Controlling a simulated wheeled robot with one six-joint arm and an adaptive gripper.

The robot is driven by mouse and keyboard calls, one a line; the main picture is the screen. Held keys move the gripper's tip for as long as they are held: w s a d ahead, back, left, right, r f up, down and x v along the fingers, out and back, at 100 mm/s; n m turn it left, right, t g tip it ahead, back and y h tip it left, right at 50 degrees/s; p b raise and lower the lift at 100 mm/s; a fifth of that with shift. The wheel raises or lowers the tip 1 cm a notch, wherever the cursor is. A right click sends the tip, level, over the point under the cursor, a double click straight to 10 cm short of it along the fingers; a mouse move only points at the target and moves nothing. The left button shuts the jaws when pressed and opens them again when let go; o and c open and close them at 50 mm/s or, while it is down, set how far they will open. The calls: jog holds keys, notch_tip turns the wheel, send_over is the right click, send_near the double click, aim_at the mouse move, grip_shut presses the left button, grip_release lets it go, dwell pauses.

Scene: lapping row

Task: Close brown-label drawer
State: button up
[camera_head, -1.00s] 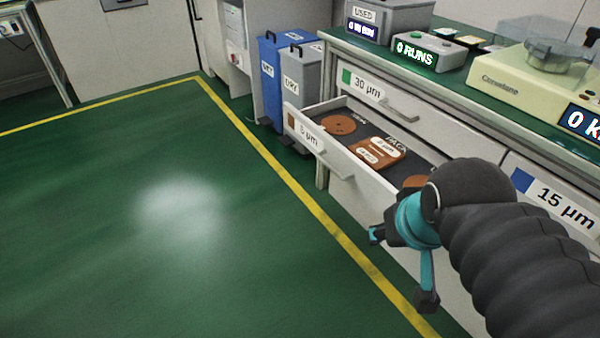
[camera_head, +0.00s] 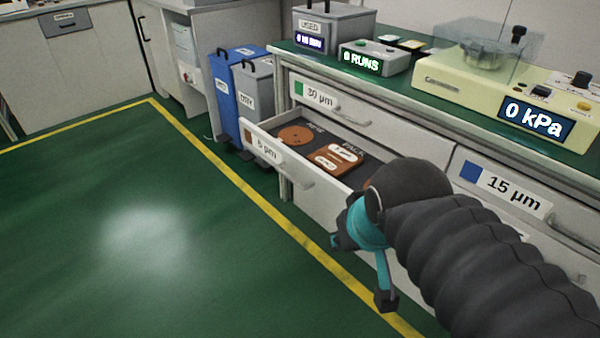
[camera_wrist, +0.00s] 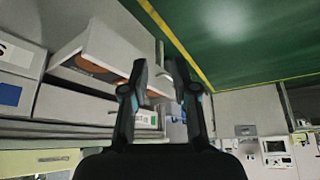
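The brown-label drawer (camera_head: 222,133) stands pulled open from the bench in the head view. My gripper (camera_head: 362,271) is in front of the drawer's right part, pointing down and left. In the wrist view, the gripper (camera_wrist: 160,72) has its two fingers apart with nothing between them. The drawer (camera_wrist: 112,38) shows there at upper left, apart from the fingers as far as I can tell.
A closed green-label 30 µm drawer (camera_head: 340,104) is above, and a closed blue-label 15 µm drawer (camera_head: 470,182) is to the right. Blue (camera_head: 232,92) and grey (camera_head: 252,98) bins stand left of the bench. The green floor (camera_head: 120,190) beyond the yellow line is clear.

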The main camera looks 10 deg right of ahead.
jog(key=shift+w+a+f+n+g, duration=0.25)
jog(key=shift+a+f, duration=0.1)
jog(key=shift+f, duration=0.3)
jog(key=shift+w+a+f+n+g, duration=0.2)
jog(key=shift+a+f, duration=0.15)
jog(key=shift+f, duration=0.25)
grip_shut()
jog(key=w+a+f+n+h+b, duration=0.15)
jog(key=w+a, duration=0.35)
jog(key=w, duration=0.6)
jog(key=w+a+f+n+b, duration=0.1)
jog(key=w+a+f+n, duration=0.3)
jog(key=w, duration=0.7)
jog(key=w+a+r+m+t+h, duration=0.1)
jog(key=w+a+r+t, duration=0.15)
jog(key=w+r, duration=0.7)
jog(key=b, duration=0.1)
send_near(275, 150)
notch_tip(275, 150, down, 4)
jog(key=w+a, duration=0.1)
jog(key=a, duration=0.2)
jog(key=shift+m, duration=0.3)
jog(key=shift+w+d, duration=0.55)
jog(key=shift+d, duration=0.4)
jog(key=shift+w+d, duration=0.55)
jog(key=shift+d, duration=0.4)
